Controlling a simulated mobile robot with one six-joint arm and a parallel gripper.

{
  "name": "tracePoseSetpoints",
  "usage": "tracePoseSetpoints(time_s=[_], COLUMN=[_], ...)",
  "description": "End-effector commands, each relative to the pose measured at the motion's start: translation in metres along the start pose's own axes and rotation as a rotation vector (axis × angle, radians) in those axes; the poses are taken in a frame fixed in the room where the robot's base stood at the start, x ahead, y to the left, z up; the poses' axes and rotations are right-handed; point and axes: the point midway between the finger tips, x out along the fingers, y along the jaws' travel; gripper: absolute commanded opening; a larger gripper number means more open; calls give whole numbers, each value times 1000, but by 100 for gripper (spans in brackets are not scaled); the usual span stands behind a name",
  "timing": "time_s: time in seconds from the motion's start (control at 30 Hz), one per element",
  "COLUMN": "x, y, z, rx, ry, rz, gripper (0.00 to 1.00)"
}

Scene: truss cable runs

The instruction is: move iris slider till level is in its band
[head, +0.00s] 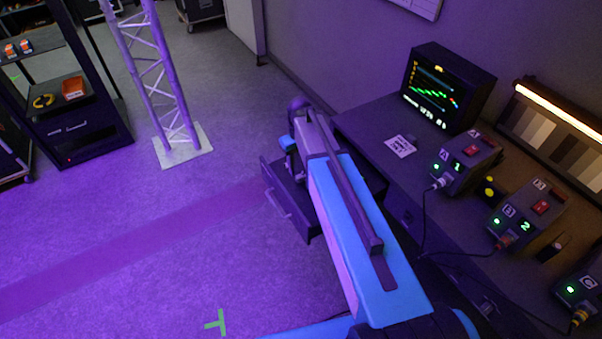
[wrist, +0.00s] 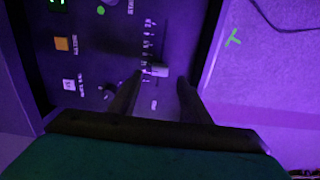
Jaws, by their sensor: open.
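In the wrist view a dark control panel (wrist: 85,30) lies below my gripper. A pale slider cap (wrist: 160,70) sits on it beside a column of white scale marks, and I take it for the iris slider. My gripper (wrist: 160,77) is open, with one finger on each side of the cap in the picture. I cannot tell whether either finger touches it. In the head view my arm hides the panel and the slider. A monitor (head: 446,86) shows a green stepped trace with some red at its right end; its band cannot be read.
The panel also carries an orange square button (wrist: 61,43) and a white square button (wrist: 68,85). A truss tower (head: 160,75) stands at the back left.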

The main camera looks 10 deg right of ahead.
Motion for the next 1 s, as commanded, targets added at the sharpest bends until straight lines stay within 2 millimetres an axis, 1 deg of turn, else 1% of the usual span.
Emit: tracePoseSetpoints(time_s=[0.3, 0.5, 0.7, 1.0], x=[30, 47, 56, 57], y=[1, 1, 1, 1], z=[0, 0, 0, 0], rx=[1, 1, 2, 2], ry=[-1, -1, 0, 1], rz=[0, 0, 0, 0], gripper=[44, 44, 44, 44])
